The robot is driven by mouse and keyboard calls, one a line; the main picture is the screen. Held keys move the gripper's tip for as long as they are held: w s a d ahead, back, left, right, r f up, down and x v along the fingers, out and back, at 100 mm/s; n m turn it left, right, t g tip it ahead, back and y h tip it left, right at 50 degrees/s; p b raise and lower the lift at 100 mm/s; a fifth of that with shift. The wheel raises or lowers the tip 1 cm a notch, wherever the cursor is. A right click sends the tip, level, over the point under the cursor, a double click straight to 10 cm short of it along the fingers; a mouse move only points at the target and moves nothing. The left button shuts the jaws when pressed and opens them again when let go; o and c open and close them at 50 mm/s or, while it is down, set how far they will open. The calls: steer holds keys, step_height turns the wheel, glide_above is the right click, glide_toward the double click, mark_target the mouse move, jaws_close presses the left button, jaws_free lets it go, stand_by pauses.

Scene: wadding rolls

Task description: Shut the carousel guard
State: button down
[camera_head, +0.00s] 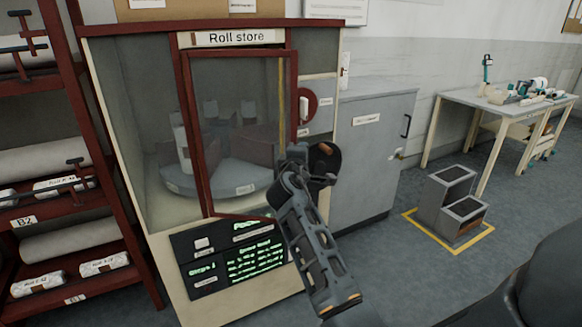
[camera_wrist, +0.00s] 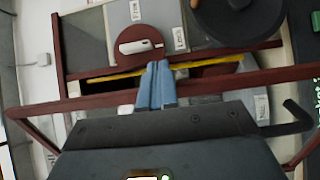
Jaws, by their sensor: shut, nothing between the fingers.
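The carousel guard (camera_head: 197,140) is a red-framed clear door on the front of the roll store cabinet. It stands ajar: its frame sits out from the cabinet opening, and a gap with a yellow strip (camera_wrist: 195,66) shows behind it. Through it the grey round carousel (camera_head: 215,178) is visible. My gripper (camera_wrist: 157,72) is shut and empty, its blue fingers across the guard's red frame bar (camera_wrist: 225,87) in the wrist view. I cannot tell whether they touch it. In the head view my arm hides the guard's lower right corner and the fingertips.
A red disc with a white handle (camera_head: 304,106) is on the cabinet right of the guard. A dark round part (camera_wrist: 240,14) is beside it in the wrist view. A grey cupboard (camera_head: 372,165), a step stool (camera_head: 450,200) and a red rack (camera_head: 85,130) flank the cabinet.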

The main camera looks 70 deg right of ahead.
steer(key=w+d+n+t, duration=0.1)
steer(key=w+d, duration=0.2)
steer(key=d, duration=0.3)
steer(key=w+d+t+y, duration=0.1)
steer(key=w+d, duration=0.3)
steer(key=d, duration=0.2)
steer(key=shift+d+n+t+b, duration=0.3)
steer(key=shift+n+t+b, duration=0.05)
steer(key=shift+n+t, duration=0.05)
